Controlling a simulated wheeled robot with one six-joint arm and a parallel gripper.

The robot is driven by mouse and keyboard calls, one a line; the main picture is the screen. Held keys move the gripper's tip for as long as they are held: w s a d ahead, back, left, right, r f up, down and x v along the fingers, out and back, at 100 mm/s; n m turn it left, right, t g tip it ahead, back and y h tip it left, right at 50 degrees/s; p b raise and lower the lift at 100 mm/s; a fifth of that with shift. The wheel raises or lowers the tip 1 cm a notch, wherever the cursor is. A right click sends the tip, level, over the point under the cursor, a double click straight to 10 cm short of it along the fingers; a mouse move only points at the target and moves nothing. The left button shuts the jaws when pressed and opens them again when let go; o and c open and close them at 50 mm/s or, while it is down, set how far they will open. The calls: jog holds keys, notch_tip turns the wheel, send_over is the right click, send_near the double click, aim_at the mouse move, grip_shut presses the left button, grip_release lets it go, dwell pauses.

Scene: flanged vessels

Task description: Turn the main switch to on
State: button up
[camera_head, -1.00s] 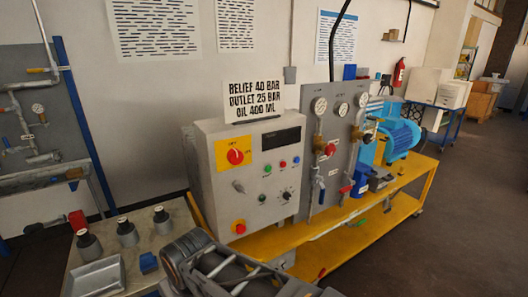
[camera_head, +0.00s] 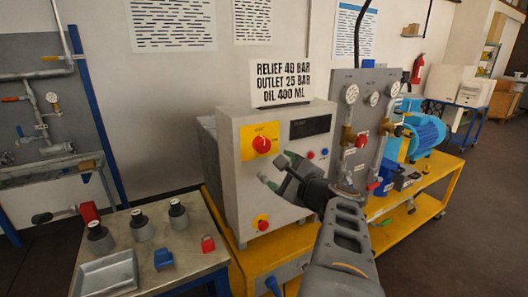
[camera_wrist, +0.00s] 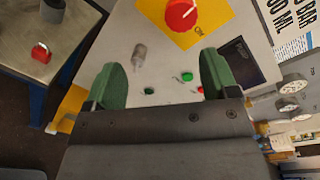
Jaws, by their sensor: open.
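The main switch is a red rotary knob (camera_head: 262,144) on a yellow plate (camera_head: 247,133) at the upper left of the grey control box (camera_head: 232,178). In the wrist view the knob (camera_wrist: 181,15) shows at the top edge, beyond the fingertips, with part of its yellow plate. The knob's exact angle is hard to read. My gripper (camera_wrist: 165,75) is open and empty, with green finger pads apart. In the head view my gripper (camera_head: 274,170) is in front of the box, below and right of the knob. It hides some lower controls.
Green and red buttons (camera_wrist: 187,76) and a grey lever (camera_wrist: 139,54) lie near the fingers. A gauge panel (camera_head: 365,115) stands right. A side table (camera_head: 190,255) holds dark vessels and a red padlock (camera_head: 208,243).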

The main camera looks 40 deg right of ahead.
aim_at(265, 147)
jog(key=shift+m+t+h, duration=0.3)
jog(key=shift+m+h, duration=0.4)
jog(key=w+d, duration=0.1)
jog(key=w, duration=0.3)
jog(key=w+d+p, duration=0.1)
jog(key=w, duration=0.3)
jog(key=w+d+r, duration=0.1)
jog(key=w, duration=0.3)
jog(key=shift+w+d, duration=0.3)
jog(key=shift+w, duration=0.1)
jog(key=c, duration=0.9)
